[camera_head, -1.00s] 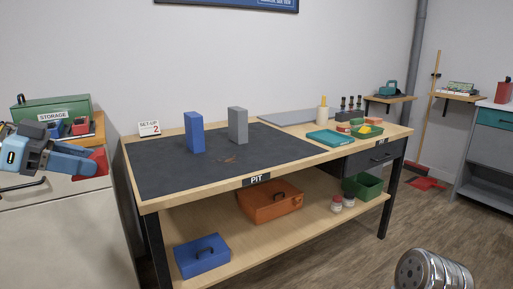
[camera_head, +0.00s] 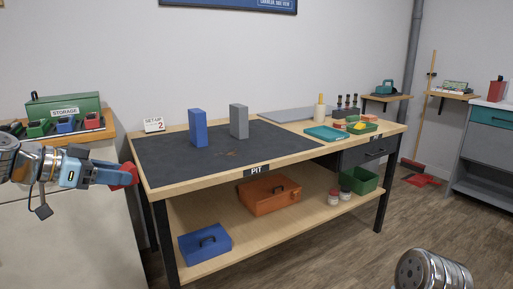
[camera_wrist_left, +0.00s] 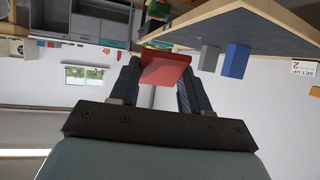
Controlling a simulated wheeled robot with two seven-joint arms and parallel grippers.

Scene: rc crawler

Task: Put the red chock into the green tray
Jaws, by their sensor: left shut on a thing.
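The red chock (camera_head: 129,174) is between the fingers of my left gripper (camera_head: 114,175), which is shut on it. They are in the air just left of the workbench's front left corner. In the left wrist view the red chock (camera_wrist_left: 165,68) shows between the two dark fingers of the left gripper (camera_wrist_left: 158,88). The green tray (camera_head: 363,127) is at the far right end of the bench, with a yellow thing in it, well apart from the chock. My right gripper is not in view; only part of my right arm shows at the bottom right.
A blue block (camera_head: 198,128) and a grey block (camera_head: 239,121) stand upright on the dark mat (camera_head: 175,162). A teal tray (camera_head: 325,133) lies left of the green tray. A storage shelf with several coloured items stands at the left. The mat's front is clear.

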